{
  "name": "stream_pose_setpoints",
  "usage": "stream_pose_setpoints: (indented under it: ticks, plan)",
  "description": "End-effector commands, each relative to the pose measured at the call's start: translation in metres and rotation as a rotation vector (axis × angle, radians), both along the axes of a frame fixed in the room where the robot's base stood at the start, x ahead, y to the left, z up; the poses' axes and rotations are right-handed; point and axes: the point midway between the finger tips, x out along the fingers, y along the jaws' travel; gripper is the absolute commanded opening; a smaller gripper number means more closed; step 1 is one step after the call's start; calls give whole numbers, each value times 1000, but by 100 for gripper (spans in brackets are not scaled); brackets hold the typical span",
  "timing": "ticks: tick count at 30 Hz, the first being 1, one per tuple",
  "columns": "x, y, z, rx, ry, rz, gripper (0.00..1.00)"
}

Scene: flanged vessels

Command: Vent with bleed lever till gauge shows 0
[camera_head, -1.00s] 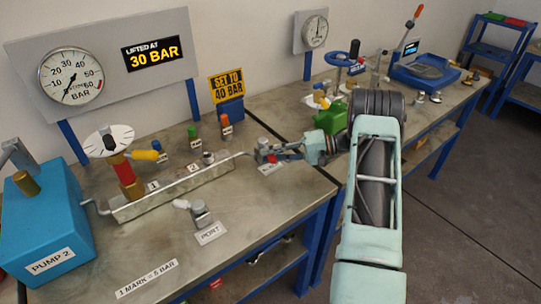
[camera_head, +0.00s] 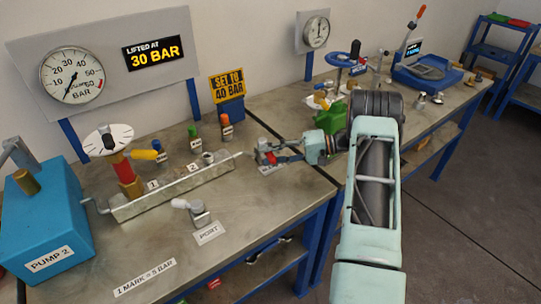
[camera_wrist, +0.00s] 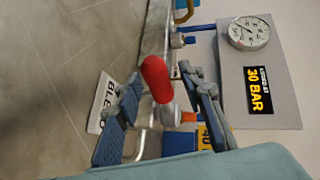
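The red bleed lever (camera_wrist: 156,80) stands between the two fingers of my gripper (camera_wrist: 162,82) in the wrist view. The fingers are apart, with a visible gap to the right finger; contact with the left finger is unclear. In the head view my gripper (camera_head: 262,154) is at the right end of the manifold (camera_head: 180,190), and a little red of the lever (camera_head: 271,159) shows beside it. The large pressure gauge (camera_head: 72,76) has its needle pointing lower left, near the low end of the scale. A partly covered bleed label (camera_wrist: 103,100) lies beside the lever.
A blue pump (camera_head: 45,225) stands at the left. A capped port (camera_head: 199,212) sits in front of the manifold, with valves and coloured handles behind it. A sign reading 40 bar (camera_head: 227,88) stands behind.

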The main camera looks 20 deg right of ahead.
Motion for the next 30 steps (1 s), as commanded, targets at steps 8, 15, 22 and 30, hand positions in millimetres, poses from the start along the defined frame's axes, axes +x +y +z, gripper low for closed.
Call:
stream_pose_setpoints:
  ticks: [8,15,22,30]
  plan:
    - [-2,-4,1,0,1,0,36]
    - [-12,-43,10,-1,-1,-3,36]
    - [-26,-86,21,-2,0,-1,36]
    - [-33,-110,28,0,1,0,36]
